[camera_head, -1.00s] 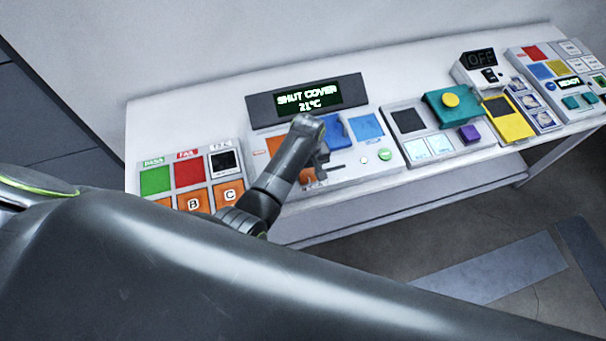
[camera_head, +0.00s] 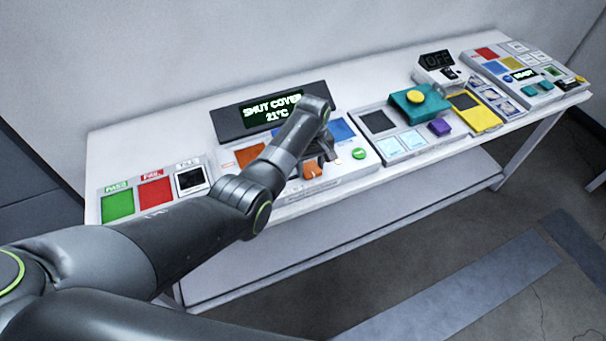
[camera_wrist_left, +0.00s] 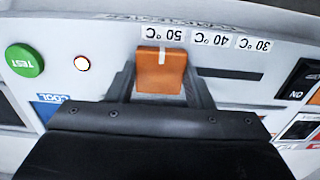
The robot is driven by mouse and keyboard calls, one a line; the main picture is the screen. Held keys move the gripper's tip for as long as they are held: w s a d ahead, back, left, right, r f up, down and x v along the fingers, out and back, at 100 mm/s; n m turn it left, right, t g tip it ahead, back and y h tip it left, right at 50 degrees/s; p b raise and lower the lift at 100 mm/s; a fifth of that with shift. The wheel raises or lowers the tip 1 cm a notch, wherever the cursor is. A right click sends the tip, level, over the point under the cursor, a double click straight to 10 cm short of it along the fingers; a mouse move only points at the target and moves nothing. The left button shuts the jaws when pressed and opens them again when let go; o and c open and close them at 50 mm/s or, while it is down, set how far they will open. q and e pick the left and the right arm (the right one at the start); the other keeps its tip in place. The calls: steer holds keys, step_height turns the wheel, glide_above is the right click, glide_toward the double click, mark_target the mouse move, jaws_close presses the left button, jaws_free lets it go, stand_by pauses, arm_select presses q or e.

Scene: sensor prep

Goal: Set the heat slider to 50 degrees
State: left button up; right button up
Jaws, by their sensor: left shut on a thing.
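The orange heat slider knob (camera_wrist_left: 160,72) sits between the two fingers of my left gripper (camera_wrist_left: 160,84), which is shut on it. Its white mark lines up with the 50 °C label (camera_wrist_left: 166,34) in the left wrist view. The slot runs from the knob past the 40 °C and 30 °C labels (camera_wrist_left: 252,43). In the head view the knob (camera_head: 313,170) shows below my left gripper (camera_head: 318,158) at the panel's front. The display (camera_head: 271,112) reads SHUT COVER 21°C. My right gripper is not in view.
A green TEST button (camera_wrist_left: 25,60) and a small lit lamp (camera_wrist_left: 82,63) lie beside the slider. The blue COOL patch (camera_wrist_left: 50,105) is partly hidden.

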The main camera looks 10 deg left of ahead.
arm_select(q)
steer(key=shift+w+d+r, duration=0.1)
steer(key=o, duration=1.4)
steer(key=shift+w+d, duration=0.1)
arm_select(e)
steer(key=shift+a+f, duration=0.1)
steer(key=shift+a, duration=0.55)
arm_select(q)
steer(key=shift+r, duration=0.35)
step_height(320, 180, up, 12)
steer(key=r+b, duration=0.1)
step_height(320, 180, up, 4)
steer(key=p, duration=0.3)
glide_above(312, 167)
steer(key=shift+f, duration=0.2)
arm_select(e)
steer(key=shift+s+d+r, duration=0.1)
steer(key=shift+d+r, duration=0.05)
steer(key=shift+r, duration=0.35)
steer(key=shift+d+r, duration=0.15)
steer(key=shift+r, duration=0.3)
